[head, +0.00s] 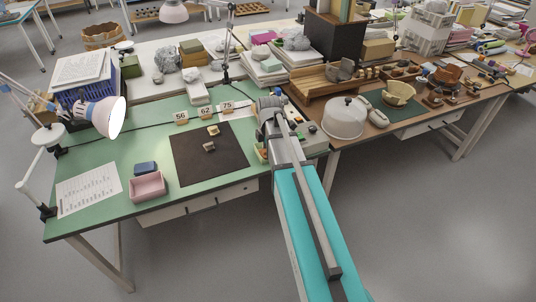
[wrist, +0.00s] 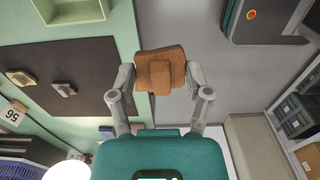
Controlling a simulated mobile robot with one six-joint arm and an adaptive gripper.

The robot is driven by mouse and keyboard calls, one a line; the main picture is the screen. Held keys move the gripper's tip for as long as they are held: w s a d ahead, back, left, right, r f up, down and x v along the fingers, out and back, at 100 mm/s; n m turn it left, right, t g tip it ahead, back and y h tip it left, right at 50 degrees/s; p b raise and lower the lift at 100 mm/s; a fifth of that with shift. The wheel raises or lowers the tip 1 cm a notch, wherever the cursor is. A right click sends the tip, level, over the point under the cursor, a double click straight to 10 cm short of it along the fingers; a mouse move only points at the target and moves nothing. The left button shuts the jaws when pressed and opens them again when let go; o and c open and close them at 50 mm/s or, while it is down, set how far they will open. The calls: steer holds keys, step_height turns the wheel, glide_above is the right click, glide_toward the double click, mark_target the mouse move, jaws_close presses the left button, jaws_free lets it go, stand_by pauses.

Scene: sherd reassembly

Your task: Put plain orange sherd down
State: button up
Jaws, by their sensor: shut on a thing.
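The plain orange sherd (wrist: 160,68) is held between the two fingers of my gripper (wrist: 158,78) in the wrist view. The head view does not show the sherd clearly; my arm covers that spot. A dark mat (head: 190,165) lies on the green table, left of my arm. Two small sherds lie on it, a tan one (head: 213,130) and a grey-green one (head: 209,146). Both also show in the wrist view.
Number cards (head: 205,113) stand behind the mat. A pink box (head: 147,186) and a blue box (head: 146,168) sit left of it. A lamp (head: 105,115) overhangs the left side. A pale green tray (wrist: 75,12) lies beside the mat. Much of the mat is bare.

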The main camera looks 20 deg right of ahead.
steer(key=shift+s+d+r, duration=0.1)
steer(key=shift+s+d, duration=0.2)
steer(key=shift+d, duration=0.4)
steer(key=shift+s+d, duration=0.25)
steer(key=shift+d, duration=0.45)
steer(key=w+d+f+b, duration=0.1)
steer(key=w+f+b, duration=0.2)
steer(key=w, duration=0.1)
steer(key=w+d+f+b, duration=0.1)
steer(key=w+f+b, duration=0.2)
steer(key=w, duration=0.1)
steer(key=w+d+f+b, duration=0.1)
steer(key=w+f+b, duration=0.2)
steer(key=w, duration=0.2)
steer(key=shift+w+d+f+b, duration=0.1)
steer(key=shift+w+f+b, duration=0.1)
steer(key=shift+f+b, duration=0.25)
steer(key=shift+w+d+f+b, duration=0.1)
steer(key=shift+w+f+b, duration=0.05)
steer(key=shift+f+b, duration=0.25)
steer(key=shift+a+f+b, duration=0.1)
steer(key=shift+f+b, duration=1)
steer(key=shift+f, duration=0.05)
steer(key=shift+f+b, duration=0.55)
